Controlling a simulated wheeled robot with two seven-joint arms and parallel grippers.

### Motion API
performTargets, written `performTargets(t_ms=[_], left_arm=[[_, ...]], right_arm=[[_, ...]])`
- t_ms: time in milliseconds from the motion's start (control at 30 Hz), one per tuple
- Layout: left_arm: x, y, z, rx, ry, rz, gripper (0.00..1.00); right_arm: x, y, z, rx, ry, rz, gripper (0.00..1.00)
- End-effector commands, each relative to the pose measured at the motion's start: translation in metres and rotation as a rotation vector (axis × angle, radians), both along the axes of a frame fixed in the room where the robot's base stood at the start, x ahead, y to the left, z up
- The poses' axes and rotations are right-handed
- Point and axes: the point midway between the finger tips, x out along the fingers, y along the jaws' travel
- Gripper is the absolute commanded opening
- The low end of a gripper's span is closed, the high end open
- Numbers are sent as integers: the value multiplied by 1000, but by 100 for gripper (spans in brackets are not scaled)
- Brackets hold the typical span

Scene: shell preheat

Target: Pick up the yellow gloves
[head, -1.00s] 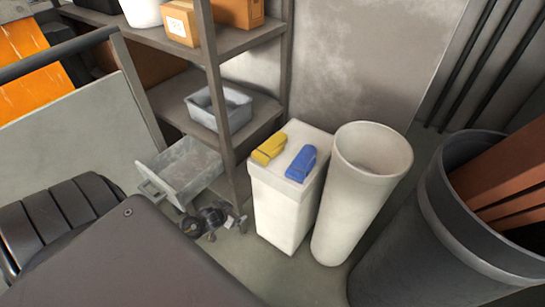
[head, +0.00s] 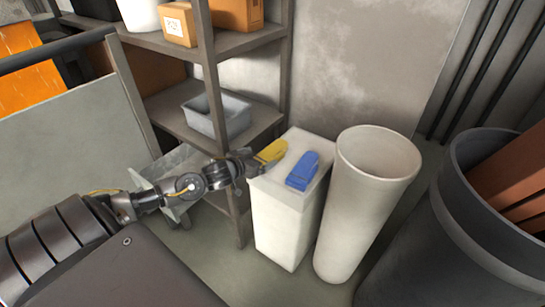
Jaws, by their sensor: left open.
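The yellow gloves (head: 271,152) lie on top of a white square bin (head: 283,211), at its back left. Blue gloves (head: 302,170) lie on the same top, just to the right and nearer. My left gripper (head: 258,163) is open at the left edge of the bin top, its fingertips right by the yellow gloves. It hides part of their left end. I cannot tell whether the fingers touch them. My right gripper is not in view.
A tall white round bin (head: 365,200) stands right of the square bin. A dark barrel (head: 455,225) with brown planks stands farther right. A metal shelf (head: 185,122) with a grey bin (head: 216,113) and boxes is behind the arm. A grey drawer-like tray (head: 176,165) is partly hidden.

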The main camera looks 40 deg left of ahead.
Motion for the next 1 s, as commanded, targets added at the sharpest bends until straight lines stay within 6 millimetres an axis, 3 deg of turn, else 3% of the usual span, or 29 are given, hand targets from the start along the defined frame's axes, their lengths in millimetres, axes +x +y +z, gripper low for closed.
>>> performTargets(t_ms=[400, 500, 700, 967, 1000], left_arm=[[23, 0, -10, 0, -1, 0, 92], [38, 0, -17, 0, 0, 1, 92], [57, 0, -23, 0, 0, 0, 92], [59, 0, -24, 1, 1, -1, 92], [59, 0, -24, 1, 1, -1, 89]], right_arm=[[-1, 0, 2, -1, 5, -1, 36], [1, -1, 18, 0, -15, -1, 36], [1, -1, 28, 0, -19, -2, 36], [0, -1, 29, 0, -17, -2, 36], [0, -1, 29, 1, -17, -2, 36]])
